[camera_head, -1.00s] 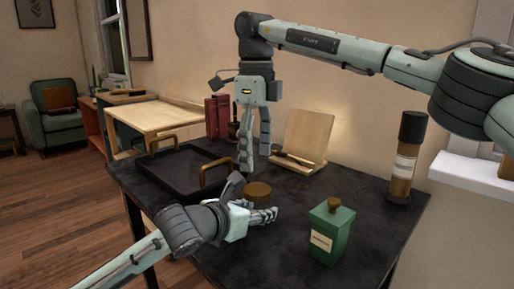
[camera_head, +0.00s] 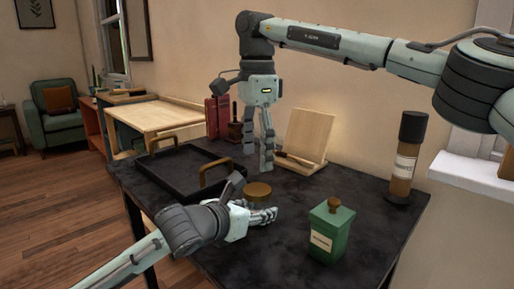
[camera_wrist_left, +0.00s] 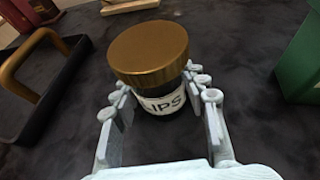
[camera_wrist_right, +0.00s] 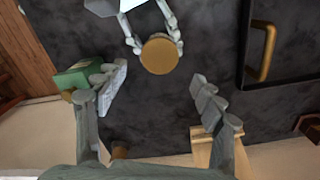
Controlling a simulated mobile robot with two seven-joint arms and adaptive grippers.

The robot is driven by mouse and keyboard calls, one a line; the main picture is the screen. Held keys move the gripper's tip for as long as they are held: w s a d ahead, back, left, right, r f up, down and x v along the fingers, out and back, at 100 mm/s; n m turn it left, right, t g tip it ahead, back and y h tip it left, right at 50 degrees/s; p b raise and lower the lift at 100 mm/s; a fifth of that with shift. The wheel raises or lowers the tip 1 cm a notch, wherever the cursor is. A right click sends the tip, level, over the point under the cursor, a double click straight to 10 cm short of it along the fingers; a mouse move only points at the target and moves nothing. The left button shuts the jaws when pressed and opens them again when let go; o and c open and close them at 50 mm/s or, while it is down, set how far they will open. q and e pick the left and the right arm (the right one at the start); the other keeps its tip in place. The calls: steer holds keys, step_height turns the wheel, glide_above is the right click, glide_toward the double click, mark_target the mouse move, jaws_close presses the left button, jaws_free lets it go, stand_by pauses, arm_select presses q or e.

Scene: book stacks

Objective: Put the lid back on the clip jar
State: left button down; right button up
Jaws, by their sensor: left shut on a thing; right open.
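The clip jar (camera_wrist_left: 163,103), with a white label reading "IPS", stands on the dark table between the fingers of my left gripper (camera_wrist_left: 160,95). The brass-brown lid (camera_wrist_left: 150,52) sits on top of the jar and looks level; it also shows in the head view (camera_head: 258,189). My left gripper (camera_head: 258,217) is shut on the jar, low around its body. My right gripper (camera_head: 267,160) is open and empty above the table, behind the jar. In the right wrist view the lid (camera_wrist_right: 160,54) lies beyond the open fingers (camera_wrist_right: 160,93).
A green canister (camera_head: 330,232) stands to the right of the jar. A black tray (camera_head: 183,172) with brass handles lies to the left. A wooden stand (camera_head: 304,138), red books (camera_head: 217,118) and a tall brown cylinder (camera_head: 405,160) are toward the back.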

mark_target(257, 189)
step_height(257, 189, down, 7)
steer(key=shift+f, duration=0.2)
steer(key=shift+c, duration=0.5)
steer(key=c, duration=1.1)
steer(key=m, duration=0.5)
steer(key=shift+m, duration=0.4)
steer(key=m, duration=0.6)
steer(key=o, duration=1.3)
